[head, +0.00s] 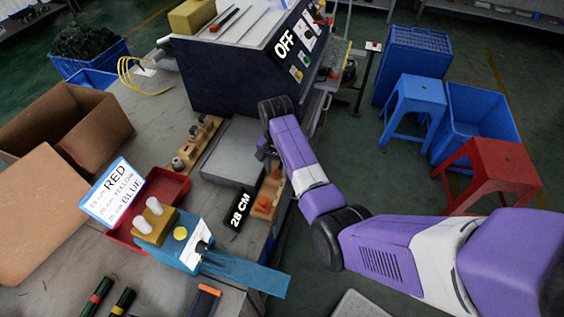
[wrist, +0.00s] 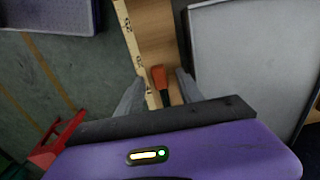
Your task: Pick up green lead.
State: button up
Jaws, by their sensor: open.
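My gripper (head: 264,152) is over the right edge of the bench, beside the grey plate. In the wrist view my gripper (wrist: 160,75) is open, with its two fingers apart. An orange-red piece (wrist: 160,80) lies between them in the picture, over a wooden strip; I cannot tell whether the fingers touch it. No thing is clearly a green lead.
A grey plate (head: 233,152) lies between wooden strips. A dark machine marked OFF (head: 215,75) stands behind. A red tray (head: 166,190), a blue fixture (head: 240,270) and a 28 CM label (head: 238,209) are nearby. Stools and blue crates stand right on the floor.

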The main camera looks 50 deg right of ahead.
grip_shut()
jog(key=shift+r, duration=0.15)
notch_tip(320, 180, up, 8)
jog(key=shift+w+r, duration=0.1)
notch_tip(320, 180, up, 12)
jog(key=p, duration=0.6)
jog(key=shift+f, duration=0.25)
